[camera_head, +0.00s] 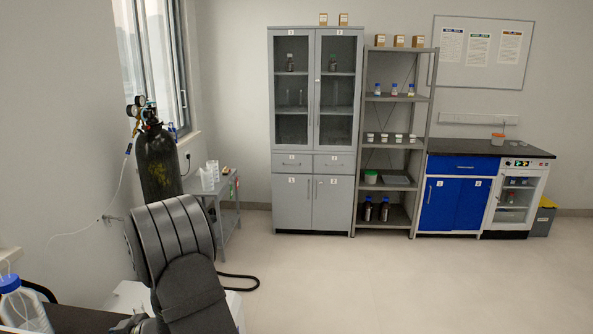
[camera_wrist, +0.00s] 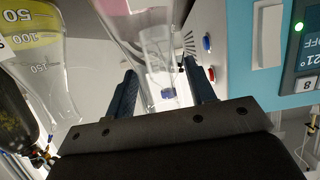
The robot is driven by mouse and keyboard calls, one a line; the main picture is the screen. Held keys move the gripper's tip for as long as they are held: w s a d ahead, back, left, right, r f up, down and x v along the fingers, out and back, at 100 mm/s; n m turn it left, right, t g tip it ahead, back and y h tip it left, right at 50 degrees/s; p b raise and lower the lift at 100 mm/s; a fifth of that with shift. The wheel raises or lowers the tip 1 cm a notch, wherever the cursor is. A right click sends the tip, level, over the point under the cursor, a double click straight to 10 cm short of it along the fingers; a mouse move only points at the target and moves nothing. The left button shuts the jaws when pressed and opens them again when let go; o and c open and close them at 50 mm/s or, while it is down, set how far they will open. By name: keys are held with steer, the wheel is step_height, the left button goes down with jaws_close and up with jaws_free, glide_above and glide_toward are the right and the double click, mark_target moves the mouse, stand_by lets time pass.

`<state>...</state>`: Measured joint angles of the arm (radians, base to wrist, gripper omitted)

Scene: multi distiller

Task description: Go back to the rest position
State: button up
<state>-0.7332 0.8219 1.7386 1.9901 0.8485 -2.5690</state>
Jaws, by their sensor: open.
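My gripper (camera_wrist: 163,88) shows in the wrist view with its two dark blue fingers apart. Clear glassware (camera_wrist: 158,55) appears in the space between and beyond the fingers, with a small dark blue patch low in it. I cannot tell how near it is to the fingers. The fingers do not visibly press on it. In the head view my dark, ribbed arm fills the lower left, and the gripper cannot be made out there.
In the wrist view a graduated flask (camera_wrist: 42,60) with yellow contents is close on the left, and a device with a display (camera_wrist: 303,62) is at right. In the head view a gas cylinder (camera_head: 158,163), grey cabinet (camera_head: 313,192) and shelf rack (camera_head: 397,205) stand beyond open floor (camera_head: 400,285).

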steer(key=shift+d+f, duration=0.45)
steer(key=shift+f, duration=0.3)
steer(key=v, duration=1.1)
steer(key=x, duration=1.2)
steer(key=shift+a, duration=0.1)
step_height(320, 180, up, 5)
steer(key=shift+f, duration=0.15)
steer(key=w+d+r, duration=0.5)
steer(key=d+r, duration=0.2)
steer(key=d, duration=0.4)
steer(key=s+a+r+n+g, duration=0.2)
steer(key=s+r, duration=0.3)
steer(key=s, duration=0.5)
steer(key=s+a+r+n+g+h, duration=0.1)
steer(key=s+a+r, duration=0.4)
steer(key=s, duration=0.6)
steer(key=s+a+r+n+g, duration=0.3)
steer(key=s+a+r, duration=0.1)
steer(key=s, duration=0.6)
steer(key=shift+s+a+r+g+h, duration=0.25)
steer(key=shift+s+r+g+h, duration=0.05)
steer(key=shift+s+r+h, duration=0.1)
steer(key=shift+c, duration=0.4)
